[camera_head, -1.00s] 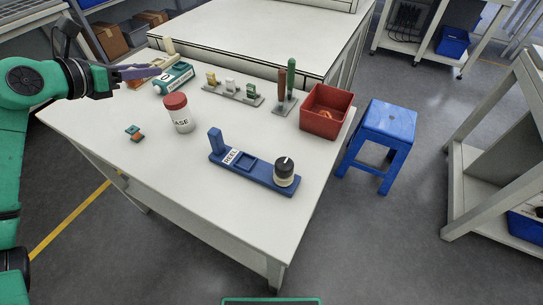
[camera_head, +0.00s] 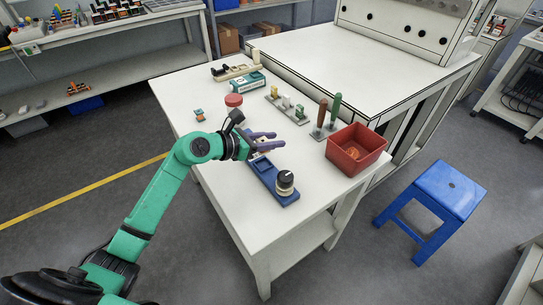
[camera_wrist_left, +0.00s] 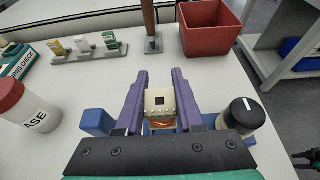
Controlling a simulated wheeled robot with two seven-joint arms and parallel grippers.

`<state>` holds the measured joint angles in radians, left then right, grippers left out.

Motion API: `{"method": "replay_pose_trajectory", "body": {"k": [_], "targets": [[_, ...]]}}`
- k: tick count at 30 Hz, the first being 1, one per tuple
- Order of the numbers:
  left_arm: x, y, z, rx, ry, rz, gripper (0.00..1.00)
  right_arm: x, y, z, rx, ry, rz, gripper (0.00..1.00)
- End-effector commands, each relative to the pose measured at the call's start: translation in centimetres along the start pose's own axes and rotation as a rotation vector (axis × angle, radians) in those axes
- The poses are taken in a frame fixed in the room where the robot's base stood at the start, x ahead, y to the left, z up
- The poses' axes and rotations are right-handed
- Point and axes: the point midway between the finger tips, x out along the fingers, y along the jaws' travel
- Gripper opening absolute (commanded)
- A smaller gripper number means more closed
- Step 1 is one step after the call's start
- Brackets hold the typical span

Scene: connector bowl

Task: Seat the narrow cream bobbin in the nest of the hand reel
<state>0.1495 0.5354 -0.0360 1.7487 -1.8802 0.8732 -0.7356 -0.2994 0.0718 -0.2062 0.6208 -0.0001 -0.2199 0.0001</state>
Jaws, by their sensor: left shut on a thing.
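My left gripper (camera_head: 274,140) is shut on the cream bobbin (camera_wrist_left: 160,101), which has copper-coloured winding and a dark square hole in its flange. In the left wrist view the bobbin sits between the purple fingers (camera_wrist_left: 160,88). The blue hand reel (camera_head: 262,172) lies on the table under and in front of the gripper, with a black-and-white knob (camera_head: 285,182) at its near end. In the left wrist view the reel's blue post (camera_wrist_left: 97,121) shows at left and the knob (camera_wrist_left: 242,114) at right. The nest is mostly hidden by gripper and bobbin; the remaining gap is unclear.
A red-lidded jar (camera_head: 234,101) stands behind the arm. A grey rack with small blocks (camera_head: 287,107), two upright handled tools (camera_head: 327,115) and a red bin (camera_head: 356,150) stand beyond the reel. A teal box (camera_head: 235,85) is at the back. The table's near right is clear.

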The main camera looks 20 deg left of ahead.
Motion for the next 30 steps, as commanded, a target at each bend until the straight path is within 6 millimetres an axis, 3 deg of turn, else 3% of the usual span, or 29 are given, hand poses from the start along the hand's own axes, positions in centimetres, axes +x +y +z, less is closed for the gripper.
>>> {"method": "replay_pose_trajectory", "body": {"k": [9,20,21,23,30], "targets": [[2.2,0.0,-5.3,-0.004,0.0,-0.001,0.0,0.4,0.8,0.2,0.005,-0.002,0.012,0.5],[2.5,0.0,-6.0,0.002,-0.001,0.0,0.0,0.8,0.8,0.3,0.004,-0.003,0.011,0.5],[2.4,0.0,-5.9,0.001,-0.001,0.0,0.44,0.8,0.8,0.3,0.004,-0.003,0.011,0.5],[2.4,0.0,-5.8,0.001,-0.001,0.0,0.66,0.7,0.8,0.3,0.004,-0.003,0.011,0.5],[2.4,0.0,-5.8,0.001,-0.001,0.0,0.66,0.7,0.8,0.3,0.002,-0.004,0.01,0.5]]}}
